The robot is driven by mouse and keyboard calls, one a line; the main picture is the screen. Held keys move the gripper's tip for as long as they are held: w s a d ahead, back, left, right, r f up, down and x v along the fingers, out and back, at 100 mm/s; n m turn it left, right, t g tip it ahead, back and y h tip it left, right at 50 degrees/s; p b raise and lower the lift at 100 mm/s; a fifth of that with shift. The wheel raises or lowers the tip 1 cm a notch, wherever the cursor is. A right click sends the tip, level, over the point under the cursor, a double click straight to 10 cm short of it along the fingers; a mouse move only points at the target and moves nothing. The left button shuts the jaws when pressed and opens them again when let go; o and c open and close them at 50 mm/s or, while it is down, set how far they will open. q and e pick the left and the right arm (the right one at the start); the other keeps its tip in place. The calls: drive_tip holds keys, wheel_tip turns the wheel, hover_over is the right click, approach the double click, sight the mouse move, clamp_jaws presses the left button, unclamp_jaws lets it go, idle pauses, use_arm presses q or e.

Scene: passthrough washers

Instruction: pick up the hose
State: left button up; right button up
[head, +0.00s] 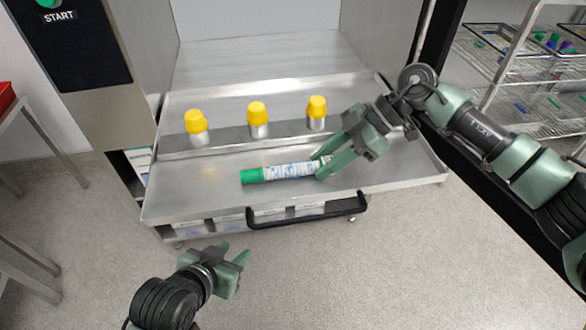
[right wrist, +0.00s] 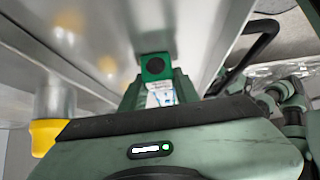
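The thing that fits the hose is a white tube with blue print (head: 288,170) and a green cap (head: 251,176) at its left end. It lies across the front of the steel tray, and I cannot tell if it touches the surface. My right gripper (head: 318,167) has its fingers on both sides of the tube near its right end, close against it. My left gripper (head: 236,256) is open and empty, in front of the tray.
Several yellow-capped bottles stand in a row on a raised rail behind the tube, including a middle one (head: 258,118) and a right one (head: 317,112). A black handle (head: 300,214) runs along the tray's front (head: 400,180). Wire racks (head: 520,80) stand at the right. The front floor is clear.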

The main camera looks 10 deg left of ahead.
clamp_jaws()
